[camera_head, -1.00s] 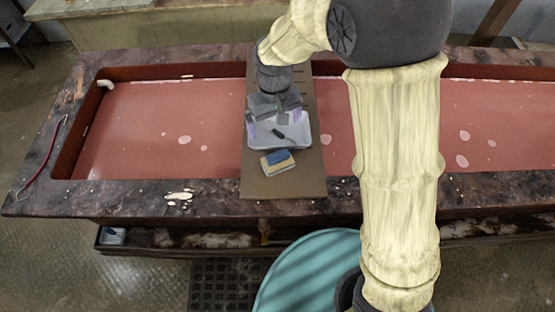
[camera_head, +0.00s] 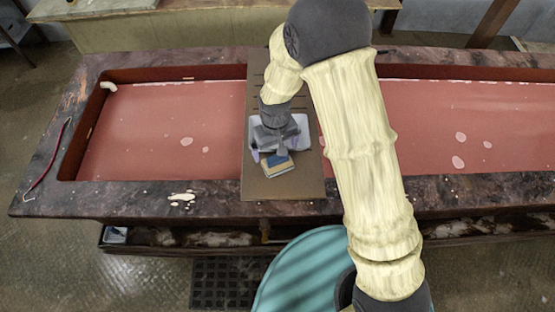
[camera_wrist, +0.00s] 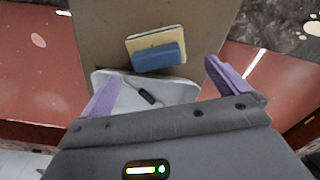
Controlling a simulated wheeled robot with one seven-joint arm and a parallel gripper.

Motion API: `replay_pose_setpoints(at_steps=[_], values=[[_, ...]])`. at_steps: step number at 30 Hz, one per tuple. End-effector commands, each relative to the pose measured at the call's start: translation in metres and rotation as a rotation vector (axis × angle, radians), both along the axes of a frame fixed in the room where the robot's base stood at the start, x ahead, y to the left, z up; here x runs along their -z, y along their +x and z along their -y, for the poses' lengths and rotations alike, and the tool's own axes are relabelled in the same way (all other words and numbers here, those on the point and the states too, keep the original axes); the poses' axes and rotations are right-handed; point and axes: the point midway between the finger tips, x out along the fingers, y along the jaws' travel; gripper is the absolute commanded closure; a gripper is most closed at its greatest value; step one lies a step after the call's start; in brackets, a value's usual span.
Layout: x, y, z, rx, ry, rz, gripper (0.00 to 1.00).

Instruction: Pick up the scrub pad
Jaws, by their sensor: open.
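The scrub pad (camera_wrist: 158,57) is a small block with a blue side and a cream side. In the wrist view it lies on a brown board (camera_wrist: 100,22), just beyond the edge of a pale tray. In the head view the pad (camera_head: 276,166) is partly covered by my gripper. My gripper (camera_wrist: 157,88) is open, its two purple fingers spread wide. The pad lies ahead of the fingertips, roughly centred between them, with nothing between the fingers touching it. My gripper (camera_head: 272,156) hangs over the tray in the head view.
The pale tray (camera_wrist: 185,92) holds a small dark item (camera_wrist: 147,96) and sits beneath my gripper. The brown board (camera_head: 284,188) spans a long red basin (camera_head: 150,130) with a dark stone rim (camera_head: 120,198). The board's near end is clear.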

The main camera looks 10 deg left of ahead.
Motion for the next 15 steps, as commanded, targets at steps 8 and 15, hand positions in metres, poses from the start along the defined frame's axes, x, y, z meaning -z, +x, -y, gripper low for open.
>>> replay_pose_setpoints(at_steps=[8,15], values=[[0.022,0.000,0.000,0.000,0.000,0.000,0.00],[0.023,0.000,0.000,0.000,0.001,0.001,0.00]])
